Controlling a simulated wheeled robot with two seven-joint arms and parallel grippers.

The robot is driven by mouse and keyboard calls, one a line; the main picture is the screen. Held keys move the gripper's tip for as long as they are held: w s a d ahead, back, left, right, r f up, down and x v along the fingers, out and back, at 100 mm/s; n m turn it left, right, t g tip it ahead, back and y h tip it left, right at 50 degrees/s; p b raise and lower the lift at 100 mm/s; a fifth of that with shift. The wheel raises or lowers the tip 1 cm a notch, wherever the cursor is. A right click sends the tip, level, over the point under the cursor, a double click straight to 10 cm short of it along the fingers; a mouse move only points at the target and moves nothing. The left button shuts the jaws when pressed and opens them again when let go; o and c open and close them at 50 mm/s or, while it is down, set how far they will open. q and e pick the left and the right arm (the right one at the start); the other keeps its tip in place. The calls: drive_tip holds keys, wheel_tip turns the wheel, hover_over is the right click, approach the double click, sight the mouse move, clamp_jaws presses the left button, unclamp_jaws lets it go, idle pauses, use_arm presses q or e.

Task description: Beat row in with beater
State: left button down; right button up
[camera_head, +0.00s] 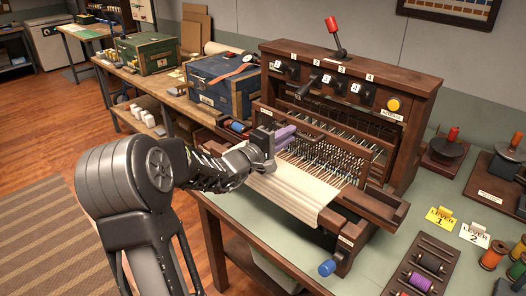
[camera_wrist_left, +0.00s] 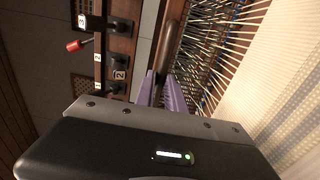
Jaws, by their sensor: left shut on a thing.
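The loom (camera_head: 420,84) stands on the table, with a dark wooden beater bar (camera_wrist_left: 174,32) running across its warp threads. My left gripper (camera_head: 284,133) reaches in from the left, and its purple fingers are closed on the beater bar near its left end. The wrist view shows the fingers (camera_wrist_left: 163,92) around the end of the bar, with warp threads (camera_wrist_left: 205,60) beside it. Pale woven cloth (camera_head: 292,190) lies in front of the beater. The fingers hide part of the bar. My right gripper is not in view.
A blue-knobbed crank (camera_head: 327,267) sticks out at the front. Lever cards (camera_head: 440,217) and a spool tray (camera_head: 424,270) lie at right. A blue chest (camera_head: 221,86) stands behind my arm.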

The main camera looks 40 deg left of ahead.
use_arm(q)
drive_tip(key=s+b, duration=0.1)
drive_tip(key=s, duration=0.9)
idle(0.3)
drive_tip(key=shift+d, duration=0.1)
drive_tip(key=shift+w+f+b, duration=0.1)
drive_tip(key=shift+b, duration=0.6)
drive_tip(key=c, duration=2.1)
unclamp_jaws()
